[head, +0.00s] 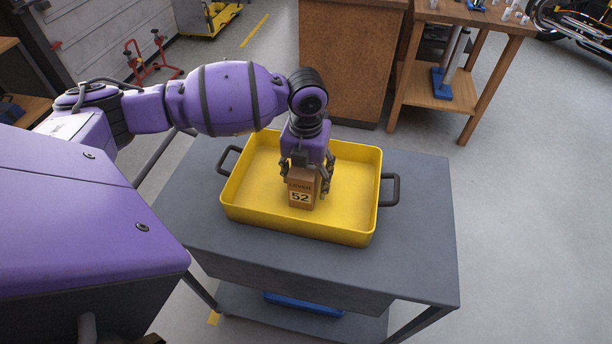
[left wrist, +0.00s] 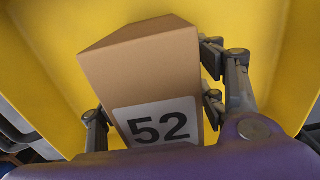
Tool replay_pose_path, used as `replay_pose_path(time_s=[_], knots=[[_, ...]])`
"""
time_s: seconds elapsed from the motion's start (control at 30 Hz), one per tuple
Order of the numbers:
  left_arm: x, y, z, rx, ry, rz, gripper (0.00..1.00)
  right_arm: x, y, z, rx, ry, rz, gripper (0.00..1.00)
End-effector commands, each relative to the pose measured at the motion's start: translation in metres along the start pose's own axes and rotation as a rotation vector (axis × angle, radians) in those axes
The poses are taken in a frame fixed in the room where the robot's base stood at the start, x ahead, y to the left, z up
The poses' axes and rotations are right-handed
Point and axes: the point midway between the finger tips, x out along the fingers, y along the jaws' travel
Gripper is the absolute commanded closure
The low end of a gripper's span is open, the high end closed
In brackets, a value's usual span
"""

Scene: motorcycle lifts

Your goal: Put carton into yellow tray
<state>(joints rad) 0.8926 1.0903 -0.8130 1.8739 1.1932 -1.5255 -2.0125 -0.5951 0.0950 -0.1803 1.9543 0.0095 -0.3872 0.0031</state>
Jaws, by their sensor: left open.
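The carton (head: 302,188) is a small brown box with a white label reading 52. It stands inside the yellow tray (head: 245,212), near its middle; contact with the tray floor is hard to make out. My left gripper (head: 308,178) comes down from above with its fingers around the carton, and it is open. In the left wrist view the carton (left wrist: 145,65) fills the middle, with a finger on each side of it and yellow tray surface (left wrist: 55,60) behind. A gap shows between the carton and the right-hand finger. My right gripper is not in view.
The tray has dark handles and sits on a grey cart (head: 425,215) with bare top around it. A blue item (head: 303,303) lies on the cart's lower shelf. A brown cabinet (head: 350,60) and a wooden workbench (head: 470,15) stand behind. Open floor lies to the right.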

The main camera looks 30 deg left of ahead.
Motion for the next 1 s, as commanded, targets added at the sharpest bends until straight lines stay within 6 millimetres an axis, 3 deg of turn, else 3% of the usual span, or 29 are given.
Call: replay_pose_path(time_s=[0.17,0.63,0.8,1.0], knots=[[-0.014,0.000,0.001,-0.001,-0.002,0.000,0.36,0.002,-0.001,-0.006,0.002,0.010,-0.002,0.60],[-0.106,0.000,0.001,-0.001,-0.002,0.000,0.36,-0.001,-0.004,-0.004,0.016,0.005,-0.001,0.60],[-0.120,0.000,0.000,0.000,0.001,0.000,0.36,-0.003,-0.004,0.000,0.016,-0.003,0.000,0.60],[-0.123,0.000,0.000,0.000,0.003,0.000,0.36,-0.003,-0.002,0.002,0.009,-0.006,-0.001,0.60]])
